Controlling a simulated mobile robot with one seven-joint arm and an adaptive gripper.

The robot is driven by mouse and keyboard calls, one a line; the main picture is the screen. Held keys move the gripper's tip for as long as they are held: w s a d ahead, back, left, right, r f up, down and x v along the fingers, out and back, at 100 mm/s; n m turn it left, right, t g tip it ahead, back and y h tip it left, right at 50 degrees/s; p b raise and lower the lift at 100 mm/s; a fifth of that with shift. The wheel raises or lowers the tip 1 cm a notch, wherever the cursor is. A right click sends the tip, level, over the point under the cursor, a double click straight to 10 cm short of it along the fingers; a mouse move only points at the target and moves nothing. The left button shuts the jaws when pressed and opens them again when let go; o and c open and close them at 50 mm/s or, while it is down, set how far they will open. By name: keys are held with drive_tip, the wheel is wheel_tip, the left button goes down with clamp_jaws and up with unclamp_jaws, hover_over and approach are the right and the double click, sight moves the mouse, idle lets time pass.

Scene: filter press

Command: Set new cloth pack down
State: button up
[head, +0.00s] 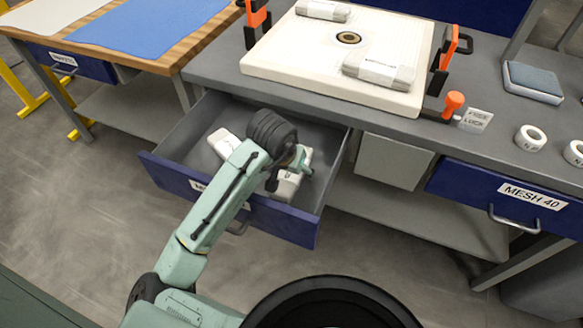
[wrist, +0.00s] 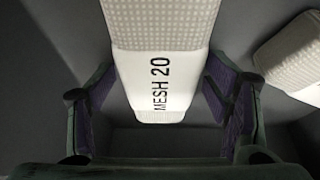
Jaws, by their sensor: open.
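A white cloth pack (head: 291,186) lies in the open blue-fronted drawer (head: 278,219), partly hidden by my gripper (head: 288,177). In the wrist view a pale, dotted cloth pack (wrist: 163,70) with a plain end reading MESH 20 lies between my gripper's two fingers (wrist: 162,108). The fingers are open, with a dark gap visible on each side of the pack. A second pale pack (wrist: 293,55) lies to the right in the wrist view. In the head view another white pack (head: 222,142) lies at the drawer's left, partly behind my arm.
A cream filter plate (head: 290,60) with a central hole lies on the grey bench, bearing two white packs (head: 380,67) and flanked by orange-handled clamps (head: 454,102). White rolls (head: 530,138) stand at right. A closed drawer is labelled MESH 40 (head: 533,196).

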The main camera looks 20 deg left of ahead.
drive_tip(key=shift+r, duration=0.25)
drive_tip(key=v, duration=1.1)
drive_tip(key=shift+s+r, duration=0.25)
drive_tip(key=shift+r, duration=0.05)
